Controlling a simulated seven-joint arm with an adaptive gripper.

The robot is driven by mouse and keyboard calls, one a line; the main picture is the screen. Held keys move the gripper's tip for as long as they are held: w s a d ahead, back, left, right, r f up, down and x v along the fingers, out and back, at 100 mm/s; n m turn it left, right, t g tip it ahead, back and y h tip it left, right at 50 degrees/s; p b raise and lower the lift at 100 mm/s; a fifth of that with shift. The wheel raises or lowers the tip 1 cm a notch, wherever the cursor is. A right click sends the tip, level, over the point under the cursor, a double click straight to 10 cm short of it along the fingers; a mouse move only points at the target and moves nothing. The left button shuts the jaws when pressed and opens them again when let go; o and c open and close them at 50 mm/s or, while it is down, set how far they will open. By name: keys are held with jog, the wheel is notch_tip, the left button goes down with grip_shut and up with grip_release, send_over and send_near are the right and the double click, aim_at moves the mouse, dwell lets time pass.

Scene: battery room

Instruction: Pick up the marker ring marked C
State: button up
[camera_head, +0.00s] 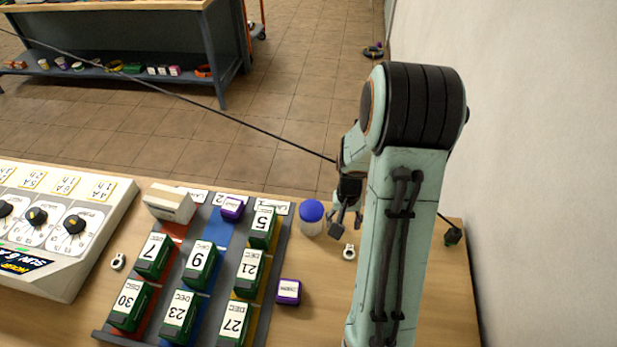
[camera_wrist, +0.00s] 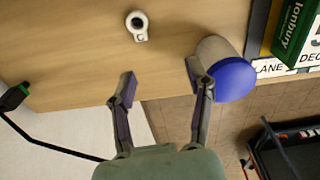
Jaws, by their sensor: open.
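A small white marker ring (camera_head: 349,252) lies on the wooden table just right of the jar. My gripper (camera_head: 345,222) is open and empty, above the table beside the jar. In the wrist view its two fingers (camera_wrist: 161,82) stand apart, with nothing between them.
A jar with a blue lid (camera_head: 311,217) stands close beside my gripper. The rack (camera_head: 101,336) of green numbered batteries stands left of it. A purple box (camera_head: 289,291) lies right of the rack. The wall rises at the right; bare table (camera_head: 325,300) lies in front of the near ring.

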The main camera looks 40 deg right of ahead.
aim_at(350, 247)
jog(key=shift+s+d+f+m, duration=0.2)
jog(key=shift+s+d+f, duration=0.1)
jog(key=shift+s+f, duration=0.3)
jog(key=shift+s+d+f+m, duration=0.25)
jog(key=shift+s+f, duration=0.2)
jog(key=shift+s, duration=0.15)
notch_tip(350, 247, down, 6)
jog(key=shift+f, duration=0.15)
jog(key=shift+c, duration=0.3)
jog(key=c, duration=0.8)
